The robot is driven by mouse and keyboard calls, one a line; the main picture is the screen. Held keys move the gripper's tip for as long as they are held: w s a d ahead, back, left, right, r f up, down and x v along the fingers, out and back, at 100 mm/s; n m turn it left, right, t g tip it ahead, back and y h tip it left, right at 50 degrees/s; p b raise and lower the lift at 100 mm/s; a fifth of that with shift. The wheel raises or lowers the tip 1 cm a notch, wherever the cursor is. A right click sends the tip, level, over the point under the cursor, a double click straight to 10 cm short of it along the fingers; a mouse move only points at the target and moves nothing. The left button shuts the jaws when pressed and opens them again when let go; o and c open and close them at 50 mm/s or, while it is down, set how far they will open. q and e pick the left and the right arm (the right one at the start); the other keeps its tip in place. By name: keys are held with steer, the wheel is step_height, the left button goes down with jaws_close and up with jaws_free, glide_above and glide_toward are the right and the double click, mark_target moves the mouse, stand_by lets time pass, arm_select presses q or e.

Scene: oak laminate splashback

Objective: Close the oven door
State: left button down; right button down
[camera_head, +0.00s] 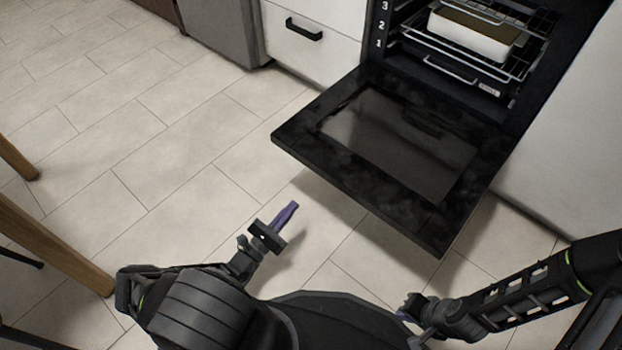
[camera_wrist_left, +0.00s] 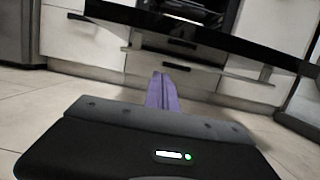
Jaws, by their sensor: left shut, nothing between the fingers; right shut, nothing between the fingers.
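The black oven door (camera_head: 395,145) is folded down open, about level, at the right of the head view. Its edge also crosses the top of the left wrist view (camera_wrist_left: 215,42). The oven cavity (camera_head: 480,60) stands open behind it. My left gripper (camera_head: 289,211), with purple fingers, is shut and empty in front of the door's near left edge, apart from it. In the left wrist view its fingers (camera_wrist_left: 161,90) point toward the cabinets below the door. My right gripper (camera_head: 404,315) is near the bottom of the head view, in front of the door, its fingers mostly hidden.
A white dish (camera_head: 472,38) sits on a rack inside the oven. White drawers (camera_head: 312,48) with a black handle stand left of the oven. Wooden legs (camera_head: 50,240) stand at the far left. The tiled floor (camera_head: 150,150) between is clear.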

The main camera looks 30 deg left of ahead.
arm_select(q)
steer(key=shift+w+d, duration=0.1)
steer(key=shift+w, duration=0.05)
steer(key=w+d+r+b, duration=0.2)
steer(key=w+r, duration=0.4)
steer(key=w, duration=0.3)
steer(key=shift+d+r+b, duration=0.2)
steer(key=shift+b, duration=0.1)
steer(key=shift+w+r, duration=0.1)
